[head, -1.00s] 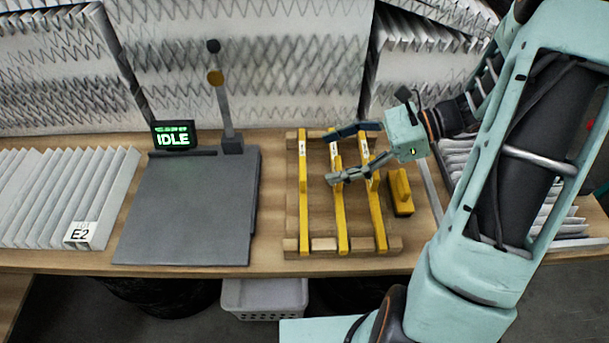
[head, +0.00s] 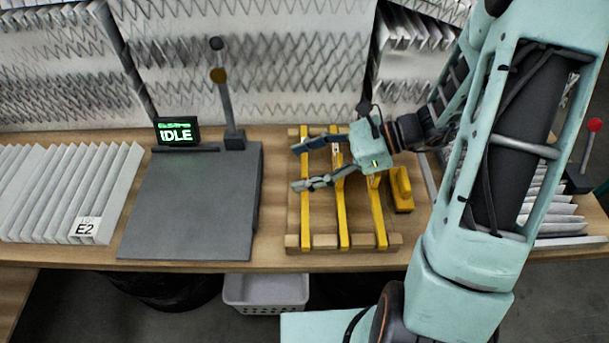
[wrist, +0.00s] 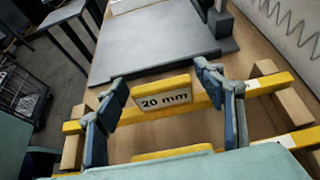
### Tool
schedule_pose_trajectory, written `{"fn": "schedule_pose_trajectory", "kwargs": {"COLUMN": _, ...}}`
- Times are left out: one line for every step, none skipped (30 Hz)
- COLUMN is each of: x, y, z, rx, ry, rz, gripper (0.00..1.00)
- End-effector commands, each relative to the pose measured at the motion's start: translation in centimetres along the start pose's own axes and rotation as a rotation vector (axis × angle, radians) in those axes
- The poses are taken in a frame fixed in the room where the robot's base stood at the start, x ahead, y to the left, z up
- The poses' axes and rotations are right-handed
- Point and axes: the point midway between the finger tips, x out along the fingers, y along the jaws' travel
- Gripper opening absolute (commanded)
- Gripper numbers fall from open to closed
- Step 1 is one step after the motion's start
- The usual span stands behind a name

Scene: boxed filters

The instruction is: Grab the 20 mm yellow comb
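Three long yellow combs lie side by side on a wooden rack (head: 297,241). The wrist view shows a "20 mm" label on a raised yellow plate of the 20 mm comb (wrist: 150,103); this appears to be the leftmost comb (head: 304,215) in the head view. My gripper (head: 297,167) is open above it, with one finger to each side of the labelled plate. In the wrist view, my gripper (wrist: 160,78) has nothing between its fingers in visible contact. The middle comb (head: 342,215) and right comb (head: 378,220) lie nearer my wrist, their labels not readable.
A yellow block (head: 402,190) sits right of the rack. A grey plate (head: 190,210) with a post and an "IDLE" display (head: 177,132) stands to the left. White pleated filters (head: 60,195) marked E2 lie further left. Large filters stand behind, and a white basket (head: 265,292) is below the bench.

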Motion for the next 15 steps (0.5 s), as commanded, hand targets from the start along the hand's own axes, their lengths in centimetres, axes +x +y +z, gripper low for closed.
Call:
{"fn": "schedule_pose_trajectory", "kwargs": {"x": -0.02, "y": -0.01, "z": 0.0, "rx": 0.0, "ry": 0.0, "rz": 0.0, "gripper": 0.55}}
{"fn": "schedule_pose_trajectory", "kwargs": {"x": -0.02, "y": -0.01, "z": 0.0, "rx": 0.0, "ry": 0.0, "rz": 0.0, "gripper": 0.51}}
{"fn": "schedule_pose_trajectory", "kwargs": {"x": -0.02, "y": -0.01, "z": 0.0, "rx": 0.0, "ry": 0.0, "rz": 0.0, "gripper": 0.47}}
{"fn": "schedule_pose_trajectory", "kwargs": {"x": -0.03, "y": -0.01, "z": 0.0, "rx": 0.0, "ry": 0.0, "rz": 0.0, "gripper": 0.43}}
{"fn": "schedule_pose_trajectory", "kwargs": {"x": -0.03, "y": -0.01, "z": 0.0, "rx": 0.0, "ry": 0.0, "rz": 0.0, "gripper": 0.4}}
{"fn": "schedule_pose_trajectory", "kwargs": {"x": -0.03, "y": -0.01, "z": 0.01, "rx": 0.0, "ry": 0.0, "rz": 0.0, "gripper": 0.36}}
{"fn": "schedule_pose_trajectory", "kwargs": {"x": -0.03, "y": -0.01, "z": 0.0, "rx": 0.0, "ry": 0.0, "rz": 0.0, "gripper": 0.32}}
{"fn": "schedule_pose_trajectory", "kwargs": {"x": -0.03, "y": -0.01, "z": 0.01, "rx": 0.0, "ry": 0.0, "rz": 0.0, "gripper": 0.29}}
{"fn": "schedule_pose_trajectory", "kwargs": {"x": -0.03, "y": -0.01, "z": 0.01, "rx": 0.0, "ry": 0.0, "rz": 0.0, "gripper": 0.25}}
{"fn": "schedule_pose_trajectory", "kwargs": {"x": -0.03, "y": -0.01, "z": 0.01, "rx": 0.0, "ry": 0.0, "rz": 0.0, "gripper": 0.21}}
{"fn": "schedule_pose_trajectory", "kwargs": {"x": -0.04, "y": -0.01, "z": 0.01, "rx": 0.0, "ry": 0.0, "rz": 0.0, "gripper": 0.19}}
{"fn": "schedule_pose_trajectory", "kwargs": {"x": -0.04, "y": -0.02, "z": 0.05, "rx": 0.0, "ry": -0.001, "rz": 0.0, "gripper": 0.19}}
{"fn": "schedule_pose_trajectory", "kwargs": {"x": -0.04, "y": -0.02, "z": 0.05, "rx": 0.0, "ry": -0.001, "rz": 0.0, "gripper": 0.19}}
{"fn": "schedule_pose_trajectory", "kwargs": {"x": -0.04, "y": -0.02, "z": 0.05, "rx": 0.0, "ry": -0.001, "rz": 0.0, "gripper": 0.19}}
{"fn": "schedule_pose_trajectory", "kwargs": {"x": -0.04, "y": -0.02, "z": 0.05, "rx": 0.0, "ry": -0.001, "rz": 0.0, "gripper": 0.19}}
